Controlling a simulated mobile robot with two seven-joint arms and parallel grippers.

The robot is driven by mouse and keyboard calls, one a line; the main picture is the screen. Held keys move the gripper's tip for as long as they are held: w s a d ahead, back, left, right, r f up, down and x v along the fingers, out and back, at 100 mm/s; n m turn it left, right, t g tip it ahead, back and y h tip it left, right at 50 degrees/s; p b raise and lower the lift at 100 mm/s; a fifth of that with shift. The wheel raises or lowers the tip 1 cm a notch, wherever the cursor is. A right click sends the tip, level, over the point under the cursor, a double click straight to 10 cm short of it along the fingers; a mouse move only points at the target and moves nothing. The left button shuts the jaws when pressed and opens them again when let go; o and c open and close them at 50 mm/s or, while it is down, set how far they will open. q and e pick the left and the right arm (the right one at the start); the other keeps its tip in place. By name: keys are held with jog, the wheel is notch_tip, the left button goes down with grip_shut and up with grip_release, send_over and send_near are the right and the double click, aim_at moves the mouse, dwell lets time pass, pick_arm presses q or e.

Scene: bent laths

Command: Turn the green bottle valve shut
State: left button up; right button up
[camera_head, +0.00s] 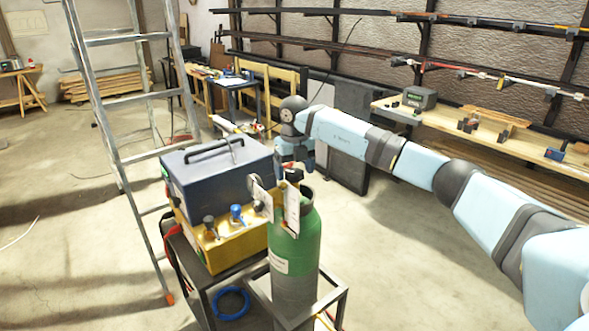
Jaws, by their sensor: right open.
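The green bottle (309,232) stands upright on a metal cart at the lower middle. Its shoulder is green, its lower part is grey and it has a white label. My left gripper is out of view.
A dark blue case (216,172) sits on a yellow unit (231,248) left of the bottle. A metal ladder (121,103) stands left. A workbench (487,146) runs along the back right.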

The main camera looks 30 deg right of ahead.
jog(key=shift+f, duration=0.2)
jog(key=shift+c, duration=0.4)
jog(key=c, duration=0.8)
jog(key=shift+c, duration=0.2)
